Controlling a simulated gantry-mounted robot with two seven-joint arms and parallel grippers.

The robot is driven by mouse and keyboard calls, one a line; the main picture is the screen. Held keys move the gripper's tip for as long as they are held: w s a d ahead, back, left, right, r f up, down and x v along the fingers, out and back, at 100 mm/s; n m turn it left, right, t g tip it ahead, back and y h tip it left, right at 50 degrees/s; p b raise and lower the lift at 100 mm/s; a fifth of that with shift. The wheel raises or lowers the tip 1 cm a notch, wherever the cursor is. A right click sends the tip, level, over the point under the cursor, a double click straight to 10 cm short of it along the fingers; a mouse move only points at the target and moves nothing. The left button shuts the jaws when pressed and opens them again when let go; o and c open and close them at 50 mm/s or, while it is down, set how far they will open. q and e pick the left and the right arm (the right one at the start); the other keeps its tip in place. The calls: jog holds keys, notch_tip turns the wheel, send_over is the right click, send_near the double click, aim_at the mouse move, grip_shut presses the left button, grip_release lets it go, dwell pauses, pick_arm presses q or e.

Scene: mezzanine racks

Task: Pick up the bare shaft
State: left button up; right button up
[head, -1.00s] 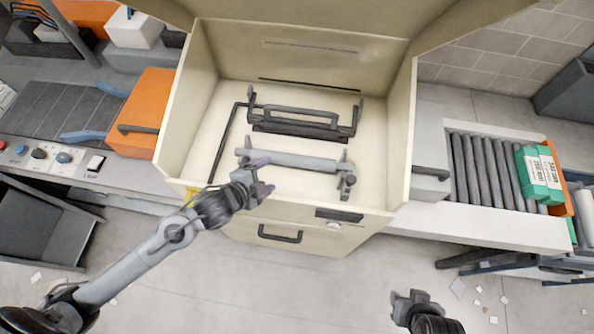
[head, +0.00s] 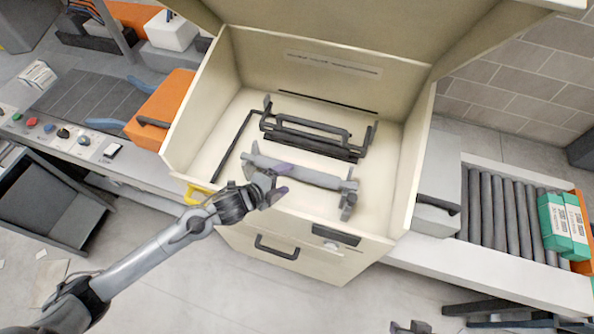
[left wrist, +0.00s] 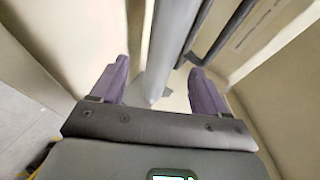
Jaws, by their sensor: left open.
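The bare shaft (head: 305,174) is a plain grey bar lying across dark end supports in the front part of the open cream cabinet. My left gripper (head: 279,182) is open at the shaft's left part, just in front of it in the head view. In the left wrist view the shaft (left wrist: 174,45) runs up between the two spread purple fingers of the left gripper (left wrist: 158,75), apart from both. Whether it lies between the pads in depth I cannot tell. My right gripper (head: 410,327) shows only as a dark tip at the bottom edge.
Behind the shaft lies a dark frame with a bar (head: 310,130). A thin black rod (head: 232,147) lies along the left. The cabinet's side walls (head: 411,160) stand close around. A roller conveyor (head: 505,215) with green boxes (head: 562,225) is at right, an orange box (head: 165,110) at left.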

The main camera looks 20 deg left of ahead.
aim_at(290, 174)
pick_arm(q)
jog(key=x, duration=0.4)
jog(key=shift+w+a+r+p, duration=0.15)
jog(key=shift+a+p, duration=0.15)
jog(key=shift+p, duration=0.05)
jog(key=shift+w+d+f, duration=0.2)
jog(key=shift+w+f, duration=0.05)
jog(key=shift+w, duration=0.1)
jog(key=shift+c, duration=0.3)
grip_shut()
